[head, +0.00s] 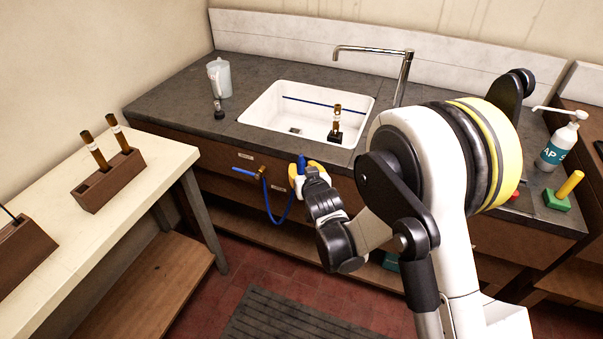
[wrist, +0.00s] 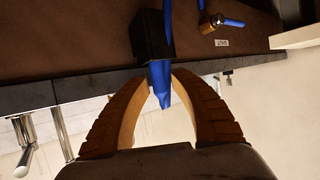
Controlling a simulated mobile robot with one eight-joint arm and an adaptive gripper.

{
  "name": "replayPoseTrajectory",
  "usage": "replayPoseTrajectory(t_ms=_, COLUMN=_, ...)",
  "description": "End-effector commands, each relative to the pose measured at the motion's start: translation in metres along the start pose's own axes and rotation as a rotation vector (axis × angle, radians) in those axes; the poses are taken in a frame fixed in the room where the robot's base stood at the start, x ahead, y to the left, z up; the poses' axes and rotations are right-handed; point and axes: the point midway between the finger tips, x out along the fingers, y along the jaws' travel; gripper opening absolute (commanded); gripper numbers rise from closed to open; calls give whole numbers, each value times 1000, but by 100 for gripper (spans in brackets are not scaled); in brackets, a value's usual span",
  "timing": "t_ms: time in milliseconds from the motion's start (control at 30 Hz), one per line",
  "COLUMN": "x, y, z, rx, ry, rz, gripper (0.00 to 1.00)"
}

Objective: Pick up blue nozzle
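The blue nozzle (wrist: 160,82) sits at a black block (wrist: 152,37) on the counter front in the wrist view. Its tapered end points back between the orange-brown fingers of my gripper (wrist: 161,78). The fingertips flank it closely on both sides; whether they press on it cannot be told. In the head view my gripper (head: 304,167) is at the front of the sink counter, its yellow fingers around the blue nozzle (head: 301,163). A blue hose (head: 285,218) loops below, between a brass valve (head: 262,172) and the gripper area. The black block is hidden in the head view.
A sink (head: 265,112) with a tap (head: 402,75) and a brown tube in a black stand (head: 336,122) is behind the gripper. A jug (head: 219,78) stands left, a soap bottle (head: 556,146) right. A pale table (head: 150,185) holds wooden racks (head: 110,182). Some floor shows between the benches.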

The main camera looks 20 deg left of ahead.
Motion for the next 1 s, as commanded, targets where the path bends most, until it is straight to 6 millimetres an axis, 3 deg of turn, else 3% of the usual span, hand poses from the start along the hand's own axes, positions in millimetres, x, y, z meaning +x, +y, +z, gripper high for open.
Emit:
replayPoseTrajectory(t_ms=133, x=19, y=0, z=2, rx=1, ry=0, rz=0, gripper=28)
replayPoseTrajectory(t_ms=400, x=21, y=0, z=0, rx=0, ry=0, rz=0, gripper=28)
replayPoseTrajectory(t_ms=500, x=21, y=0, z=0, rx=0, ry=0, rz=0, gripper=0)
replayPoseTrajectory(t_ms=867, x=20, y=0, z=-1, rx=0, ry=0, rz=0, gripper=0)
replayPoseTrajectory(t_ms=1000, x=15, y=0, z=-13, rx=0, ry=0, rz=0, gripper=0)
